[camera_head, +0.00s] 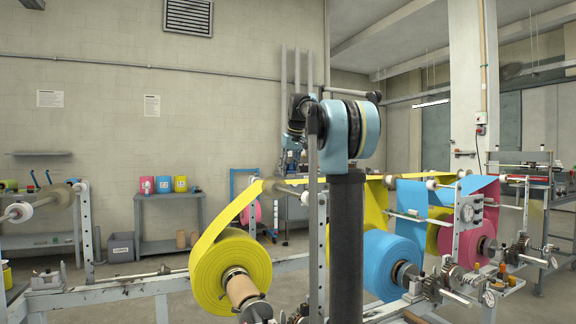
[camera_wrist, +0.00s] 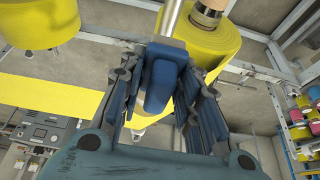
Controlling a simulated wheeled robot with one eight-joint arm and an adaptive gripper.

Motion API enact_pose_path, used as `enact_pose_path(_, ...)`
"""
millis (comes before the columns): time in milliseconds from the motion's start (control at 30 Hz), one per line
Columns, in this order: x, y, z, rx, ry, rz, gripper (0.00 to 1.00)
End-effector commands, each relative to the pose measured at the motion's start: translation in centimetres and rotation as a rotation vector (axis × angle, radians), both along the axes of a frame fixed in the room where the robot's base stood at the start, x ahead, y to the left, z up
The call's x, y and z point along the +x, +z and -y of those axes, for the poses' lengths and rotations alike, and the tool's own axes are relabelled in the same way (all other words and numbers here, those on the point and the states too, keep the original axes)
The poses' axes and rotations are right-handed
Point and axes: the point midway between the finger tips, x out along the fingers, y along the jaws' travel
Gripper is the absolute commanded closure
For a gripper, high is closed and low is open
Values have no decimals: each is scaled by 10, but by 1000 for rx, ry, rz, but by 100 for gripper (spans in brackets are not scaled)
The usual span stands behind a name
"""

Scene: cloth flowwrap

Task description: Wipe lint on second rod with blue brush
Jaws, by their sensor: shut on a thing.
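My gripper (camera_wrist: 162,88) is shut on the blue brush (camera_wrist: 156,82), whose block shows between the dark fingers in the wrist view. A bright metal bar (camera_wrist: 172,18) runs up from the brush's far end to the top edge; I cannot tell whether it is a rod of the frame or whether the brush touches it. In the head view my gripper (camera_head: 290,160) is at the left side of my arm, above the yellow web, and the brush cannot be made out. Rods (camera_head: 283,181) carry the web near there. Which is the second rod is unclear, and no lint can be made out.
The yellow roll (camera_head: 231,275) stands low at left, the blue roll (camera_head: 392,262) at centre right and the pink roll (camera_head: 472,252) farther right. Uprights (camera_head: 465,225), gauges and shafts crowd the right. The wrist view shows yellow web (camera_wrist: 55,97) at left.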

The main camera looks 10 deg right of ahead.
Motion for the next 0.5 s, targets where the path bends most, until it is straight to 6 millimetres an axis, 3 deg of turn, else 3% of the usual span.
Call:
enact_pose_path(300,0,27,0,0,0,0,99)
enact_pose_path(500,0,31,0,0,0,0,99)
